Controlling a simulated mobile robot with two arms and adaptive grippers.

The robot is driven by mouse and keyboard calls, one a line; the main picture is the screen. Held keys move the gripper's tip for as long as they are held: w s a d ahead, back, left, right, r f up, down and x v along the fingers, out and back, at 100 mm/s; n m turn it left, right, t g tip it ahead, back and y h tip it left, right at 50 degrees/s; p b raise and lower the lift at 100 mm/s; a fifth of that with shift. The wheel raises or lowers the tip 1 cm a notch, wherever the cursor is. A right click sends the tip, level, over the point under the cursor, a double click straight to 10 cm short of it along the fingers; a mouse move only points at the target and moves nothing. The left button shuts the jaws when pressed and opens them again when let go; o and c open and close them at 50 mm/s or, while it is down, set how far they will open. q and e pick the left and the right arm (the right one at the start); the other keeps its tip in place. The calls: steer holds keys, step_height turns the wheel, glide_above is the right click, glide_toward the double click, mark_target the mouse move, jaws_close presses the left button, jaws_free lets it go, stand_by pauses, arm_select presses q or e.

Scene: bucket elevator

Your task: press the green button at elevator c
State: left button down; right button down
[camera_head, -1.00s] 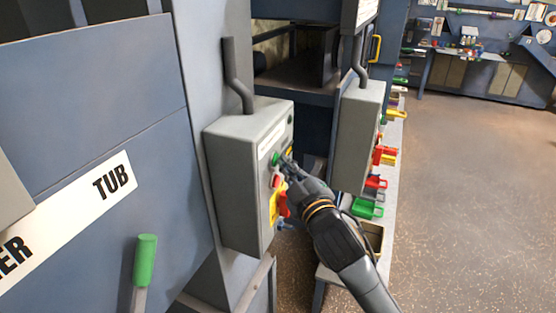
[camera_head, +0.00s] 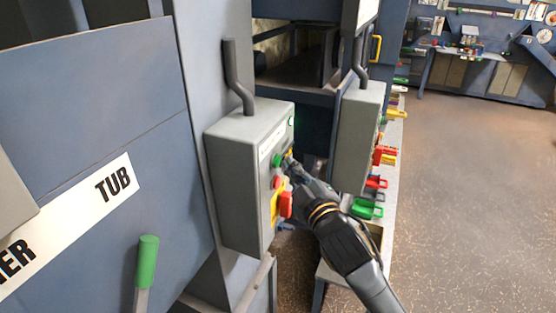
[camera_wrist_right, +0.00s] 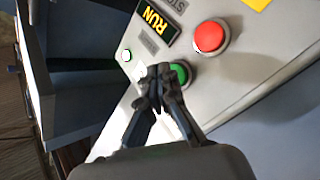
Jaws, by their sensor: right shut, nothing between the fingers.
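A grey control box (camera_head: 232,180) hangs on the machine left of centre. On its right-hand face are a green button (camera_head: 277,160), also in the right wrist view (camera_wrist_right: 181,73), and a red button (camera_head: 276,183) below it. A small green lamp (camera_head: 291,121) near the top of that face glows. My right gripper (camera_head: 289,162) is shut and empty, its fingertips close beside the green button. In the right wrist view its tips (camera_wrist_right: 160,75) partly overlap the button; I cannot tell whether they touch. No elevator letter is readable. My left gripper is out of view.
A second grey box (camera_head: 358,138) stands behind, to the right. A red and yellow switch (camera_head: 284,204) sits below the buttons. Coloured bins (camera_head: 367,208) line a bench on the right. The floor (camera_head: 465,190) farther right is clear.

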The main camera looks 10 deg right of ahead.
steer(key=shift+d, duration=0.15)
steer(key=s+d, duration=0.1)
steer(key=d, duration=0.1)
steer(key=s+d+p, duration=0.1)
steer(key=s+d, duration=0.1)
stand_by(0.5)
stand_by(0.5)
